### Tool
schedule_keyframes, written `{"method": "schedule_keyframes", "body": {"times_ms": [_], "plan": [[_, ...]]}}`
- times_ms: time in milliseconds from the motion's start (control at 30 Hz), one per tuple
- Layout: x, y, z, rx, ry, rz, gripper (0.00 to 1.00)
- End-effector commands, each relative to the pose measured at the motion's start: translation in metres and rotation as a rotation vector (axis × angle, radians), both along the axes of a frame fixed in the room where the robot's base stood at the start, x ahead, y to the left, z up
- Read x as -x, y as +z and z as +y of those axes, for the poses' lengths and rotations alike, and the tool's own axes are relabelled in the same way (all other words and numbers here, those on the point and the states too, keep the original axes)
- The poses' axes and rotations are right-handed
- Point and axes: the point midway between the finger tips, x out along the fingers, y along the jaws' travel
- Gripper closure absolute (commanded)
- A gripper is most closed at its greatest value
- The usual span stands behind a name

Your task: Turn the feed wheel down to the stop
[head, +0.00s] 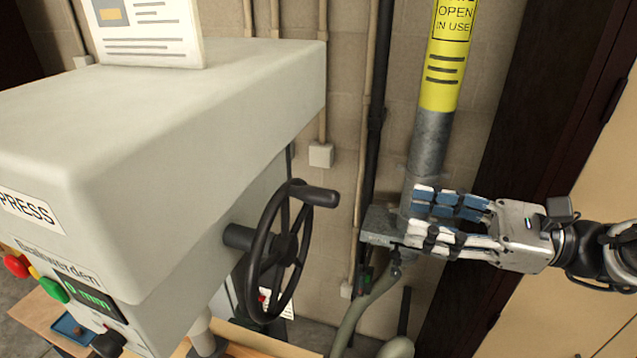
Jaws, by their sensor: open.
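The feed wheel (286,249) is a black spoked handwheel on a short shaft at the right side of the grey press (150,170). Its crank handle (315,196) is at the top of the rim and points right. My gripper (411,215) comes in from the right, open and empty, with its fingers pointing left. It is apart from the wheel, to the right of it and of the handle. A small green display (88,297) on the press front appears to read 0 mm.
A grey pipe with a yellow sign (445,60) stands behind my gripper. A grey hose (362,305) hangs below it. Red (16,266) and green (53,290) buttons sit on the press front. The space between wheel and gripper looks free.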

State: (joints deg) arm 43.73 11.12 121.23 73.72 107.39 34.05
Motion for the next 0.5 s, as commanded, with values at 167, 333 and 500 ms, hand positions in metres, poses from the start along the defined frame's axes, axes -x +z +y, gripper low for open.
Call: {"method": "schedule_keyframes", "body": {"times_ms": [167, 333, 500], "plan": [[-0.011, 0.000, 0.037, 0.002, 0.008, 0.000, 0.57], [-0.023, 0.000, 0.073, 0.003, 0.010, 0.000, 0.57], [-0.036, 0.000, 0.107, 0.004, 0.008, 0.000, 0.57]]}}
